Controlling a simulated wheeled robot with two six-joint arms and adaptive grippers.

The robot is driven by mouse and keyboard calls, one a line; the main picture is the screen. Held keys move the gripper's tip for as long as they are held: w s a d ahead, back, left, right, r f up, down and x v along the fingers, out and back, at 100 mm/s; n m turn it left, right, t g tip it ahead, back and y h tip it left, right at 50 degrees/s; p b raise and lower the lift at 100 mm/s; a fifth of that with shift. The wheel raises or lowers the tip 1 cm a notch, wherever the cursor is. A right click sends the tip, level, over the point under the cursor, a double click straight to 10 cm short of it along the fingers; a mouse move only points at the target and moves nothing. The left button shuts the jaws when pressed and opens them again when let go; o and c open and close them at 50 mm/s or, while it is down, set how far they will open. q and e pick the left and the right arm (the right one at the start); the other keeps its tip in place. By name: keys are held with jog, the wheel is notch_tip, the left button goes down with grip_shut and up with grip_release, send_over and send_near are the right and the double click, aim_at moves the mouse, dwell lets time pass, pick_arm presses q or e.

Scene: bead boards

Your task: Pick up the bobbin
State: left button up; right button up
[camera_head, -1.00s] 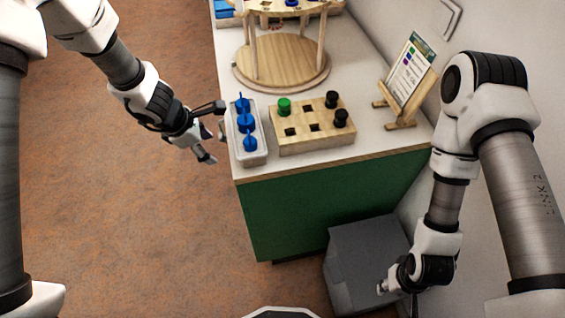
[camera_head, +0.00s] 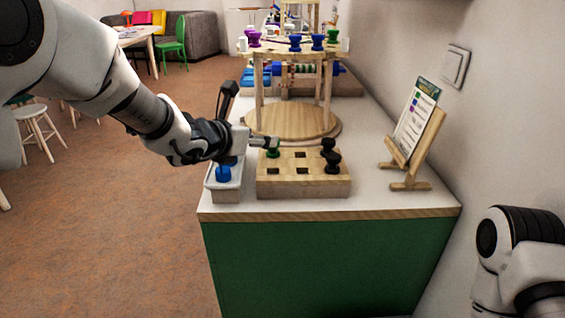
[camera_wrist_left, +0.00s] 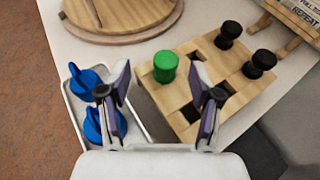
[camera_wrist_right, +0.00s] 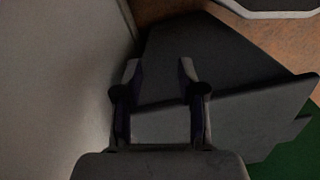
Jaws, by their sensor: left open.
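A green bobbin (camera_head: 273,152) stands in a wooden hole board (camera_head: 318,189). Two black bobbins (camera_head: 332,162) stand at the board's right side; other holes are empty. My left gripper (camera_head: 248,118) is open above the tray and board. In the left wrist view its spread fingers (camera_wrist_left: 160,85) frame the green bobbin (camera_wrist_left: 165,67), with nothing held. My right gripper (camera_wrist_right: 159,72) is open and empty in its wrist view, outside the head view.
Behind the board stands a two-level round wooden stand (camera_head: 328,121) with purple and blue bobbins on top. A card on a wooden easel (camera_head: 410,182) stands at the right, near the wall. A grey surface (camera_wrist_right: 180,125) lies below my right gripper.

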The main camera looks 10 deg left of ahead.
aim_at(273, 153)
pick_arm(q)
jog(key=x, duration=0.3)
jog(key=d+x, duration=0.1)
jog(key=x, duration=0.1)
jog(key=shift+s+f, duration=0.15)
jog(key=shift+f, duration=0.2)
jog(key=shift+w+f, duration=0.2)
jog(key=shift+w, duration=0.05)
jog(key=shift+s, duration=0.1)
grip_shut()
jog(key=shift+r, duration=0.15)
